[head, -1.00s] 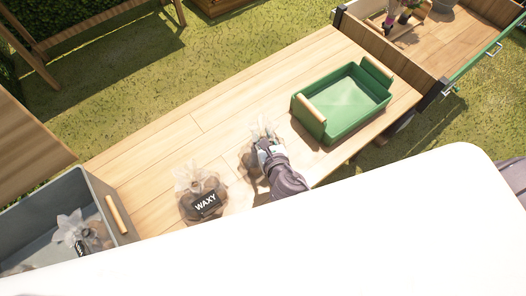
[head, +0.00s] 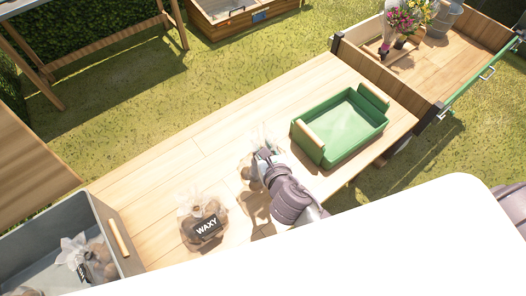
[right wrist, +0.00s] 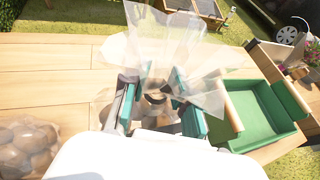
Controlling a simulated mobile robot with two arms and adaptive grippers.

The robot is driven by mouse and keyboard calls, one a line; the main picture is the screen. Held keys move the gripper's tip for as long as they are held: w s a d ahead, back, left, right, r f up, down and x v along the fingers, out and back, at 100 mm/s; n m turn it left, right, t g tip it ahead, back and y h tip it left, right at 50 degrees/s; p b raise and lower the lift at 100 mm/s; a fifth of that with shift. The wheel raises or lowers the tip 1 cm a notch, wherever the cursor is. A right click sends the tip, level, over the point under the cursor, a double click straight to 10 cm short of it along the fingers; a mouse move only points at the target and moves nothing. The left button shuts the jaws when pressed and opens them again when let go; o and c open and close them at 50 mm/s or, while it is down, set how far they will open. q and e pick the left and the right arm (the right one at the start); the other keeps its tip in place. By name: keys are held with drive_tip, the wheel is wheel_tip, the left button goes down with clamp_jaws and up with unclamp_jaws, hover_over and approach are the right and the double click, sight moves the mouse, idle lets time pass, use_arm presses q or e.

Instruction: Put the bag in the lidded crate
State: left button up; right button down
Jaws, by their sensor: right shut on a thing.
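My right gripper (head: 266,154) is shut on the gathered top of a clear bag of brown potatoes (head: 250,174). The bag hangs a little above the wooden table, its shadow apart below it, and my arm partly hides it. In the right wrist view the clear film of the bag (right wrist: 185,65) flares up around the gripper fingers (right wrist: 152,90). A grey crate (head: 117,236) with a wooden handle stands at the left end of the table, a potato bag (head: 98,268) inside. A brown wooden panel (head: 35,150) rises beside it, possibly its lid. My left gripper is not in view.
A second bag, labelled WAXY (head: 205,228), stands on the wooden table (head: 150,185) between the held bag and the grey crate. An empty green tray (head: 318,153) with wooden handles stands at right. A cart (head: 400,90) with flowers is beyond. The table's far side is clear.

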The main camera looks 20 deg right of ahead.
wheel_tip(320, 180, up, 2)
drive_tip(key=d+r, duration=0.3)
drive_tip(key=r, duration=0.5)
drive_tip(key=d+r, duration=0.3)
drive_tip(key=r, duration=0.5)
drive_tip(key=shift+s, duration=0.2)
